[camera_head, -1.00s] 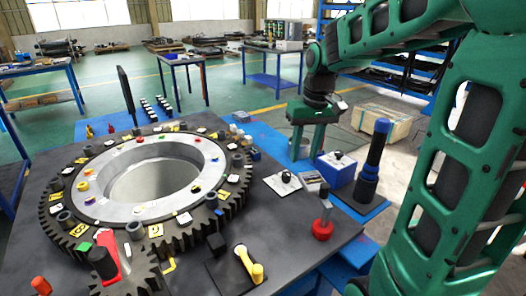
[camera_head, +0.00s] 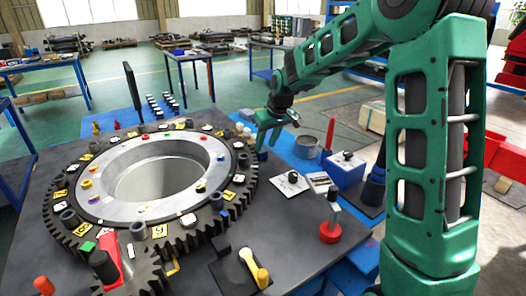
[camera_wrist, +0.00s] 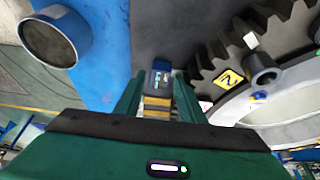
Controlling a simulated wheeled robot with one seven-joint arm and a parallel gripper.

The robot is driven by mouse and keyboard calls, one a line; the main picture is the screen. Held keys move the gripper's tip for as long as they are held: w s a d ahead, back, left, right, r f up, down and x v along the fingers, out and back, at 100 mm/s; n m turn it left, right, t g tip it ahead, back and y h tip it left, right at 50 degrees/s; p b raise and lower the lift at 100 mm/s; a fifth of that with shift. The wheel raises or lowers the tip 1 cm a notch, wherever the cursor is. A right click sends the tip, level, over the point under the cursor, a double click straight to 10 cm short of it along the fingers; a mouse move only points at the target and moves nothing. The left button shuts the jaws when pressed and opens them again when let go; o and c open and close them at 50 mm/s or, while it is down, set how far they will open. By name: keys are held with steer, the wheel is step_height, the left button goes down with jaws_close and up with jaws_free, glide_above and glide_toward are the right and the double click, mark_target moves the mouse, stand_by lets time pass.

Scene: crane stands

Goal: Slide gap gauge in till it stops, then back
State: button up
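My gripper (camera_head: 265,148) hangs pointing down by the right edge of a large dark ring gear (camera_head: 232,205). In the wrist view its two green fingers (camera_wrist: 158,100) are apart. A small dark blue block with a little display (camera_wrist: 161,77) and yellow bands shows between them. It may be the gap gauge, but I cannot be sure. I cannot tell whether the fingers touch it. The gear's teeth and a yellow number tag (camera_wrist: 229,79) lie just right of the fingers. In the head view the fingers largely hide the block.
Right of the gear stand a white plate with a black knob (camera_head: 291,183), a blue box (camera_head: 343,171) and a red-based post (camera_head: 330,232). A yellow-handled piece (camera_head: 256,270) is at the front. A grey bucket (camera_head: 306,147) stands behind; it also shows in the wrist view (camera_wrist: 48,40).

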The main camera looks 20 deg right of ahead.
mark_target(263, 151)
steer(key=shift+x, duration=2)
steer(key=shift+a, duration=0.1)
jaws_close()
